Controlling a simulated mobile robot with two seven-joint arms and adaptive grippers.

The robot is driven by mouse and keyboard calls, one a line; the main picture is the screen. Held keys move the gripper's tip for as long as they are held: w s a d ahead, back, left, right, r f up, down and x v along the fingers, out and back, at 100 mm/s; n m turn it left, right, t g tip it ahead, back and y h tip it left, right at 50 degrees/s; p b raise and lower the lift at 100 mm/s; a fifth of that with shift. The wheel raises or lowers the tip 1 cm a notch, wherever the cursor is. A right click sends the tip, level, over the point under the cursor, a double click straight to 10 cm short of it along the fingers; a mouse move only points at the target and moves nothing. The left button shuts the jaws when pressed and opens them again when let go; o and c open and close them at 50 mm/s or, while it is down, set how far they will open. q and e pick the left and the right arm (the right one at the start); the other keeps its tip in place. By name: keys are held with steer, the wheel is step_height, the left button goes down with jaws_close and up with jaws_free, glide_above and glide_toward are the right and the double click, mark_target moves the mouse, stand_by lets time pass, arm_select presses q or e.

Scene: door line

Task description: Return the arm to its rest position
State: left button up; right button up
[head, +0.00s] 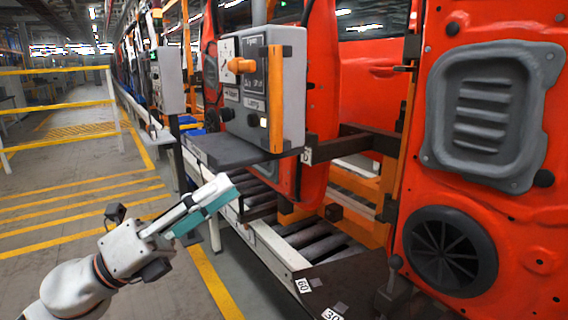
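My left arm comes in from the lower left, and its gripper (222,187) points up and to the right. Its white and teal finger parts overlap in the head view, so the gap between them does not show. I see nothing clearly held in it. The gripper is below and left of a grey control box (293,85) with an orange knob (241,65), and looks apart from it. My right gripper is not in view.
A dark shelf (230,150) sticks out below the control box. Red door panels (470,150) stand at the right beside a roller conveyor (310,235). Yellow railings (60,105) stand at the left. The yellow-striped floor (75,205) between is clear.

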arm_select(q)
steer(key=w+a+f+n+t+y+p, duration=0.1)
steer(key=a+f+n+t+y, duration=0.3)
steer(key=f+n, duration=0.55)
steer(key=w+a+f+n+t+y, duration=0.1)
steer(key=f+n+y, duration=0.6)
steer(key=f, duration=0.4)
steer(key=w+a+f+n+t+y+p, duration=0.1)
steer(key=a+f+n+t+y, duration=0.25)
steer(key=f+n, duration=0.6)
steer(key=s+f+n+g+y, duration=0.2)
steer(key=s+f+n+g, duration=0.2)
steer(key=s+f, duration=0.6)
steer(key=s+a+f+n+g+y, duration=0.1)
steer(key=s+f+n+g, duration=0.3)
steer(key=s+f, duration=0.6)
step_height(320, 180, down, 7)
steer(key=shift+a+r+n+y, duration=0.1)
steer(key=shift+a+n+y, duration=0.1)
steer(key=shift+n+y, duration=0.55)
